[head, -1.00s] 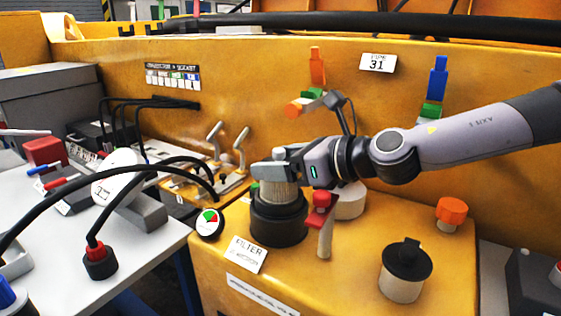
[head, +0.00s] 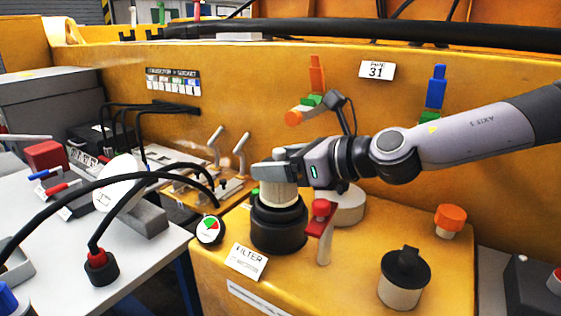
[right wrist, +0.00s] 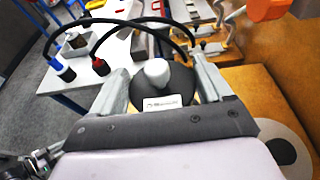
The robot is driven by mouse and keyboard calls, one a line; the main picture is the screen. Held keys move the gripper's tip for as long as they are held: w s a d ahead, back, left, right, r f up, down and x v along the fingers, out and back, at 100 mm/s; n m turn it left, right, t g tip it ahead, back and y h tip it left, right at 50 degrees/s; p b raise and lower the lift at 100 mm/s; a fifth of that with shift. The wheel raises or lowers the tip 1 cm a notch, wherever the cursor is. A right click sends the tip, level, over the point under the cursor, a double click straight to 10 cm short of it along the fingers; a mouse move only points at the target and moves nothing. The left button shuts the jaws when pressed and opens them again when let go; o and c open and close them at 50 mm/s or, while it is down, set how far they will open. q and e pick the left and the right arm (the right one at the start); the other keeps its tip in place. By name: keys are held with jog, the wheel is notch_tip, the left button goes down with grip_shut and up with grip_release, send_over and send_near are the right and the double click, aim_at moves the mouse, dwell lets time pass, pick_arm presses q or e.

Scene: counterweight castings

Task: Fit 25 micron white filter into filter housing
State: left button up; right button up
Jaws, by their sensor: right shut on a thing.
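A pale cylindrical filter (head: 278,194) stands upright at the mouth of the black, round filter housing (head: 278,230). Its lower end is hidden by the housing rim, so I cannot tell how deep it sits. My right gripper (head: 275,170) is shut on the filter's upper part. My left gripper is not in view.
A FILTER sign (head: 246,260) and a round gauge (head: 209,229) stand close to the housing. A red-handled lever (head: 320,215) stands just right of it, with a white round block (head: 347,205) behind. A black-capped cylinder (head: 404,278) is further right. Black cables arch at left.

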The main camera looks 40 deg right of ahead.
jog(key=shift+b, duration=0.45)
dwell(1.1)
jog(key=shift+f, duration=0.1)
dwell(0.4)
jog(key=shift+f+b, duration=0.35)
jog(key=shift+b, duration=0.05)
jog(key=shift+f+b, duration=0.4)
jog(key=o, duration=1.1)
jog(key=shift+s, duration=0.1)
jog(key=shift+p+v, duration=0.3)
jog(key=shift+v, duration=3.25)
jog(key=shift+r, duration=0.15)
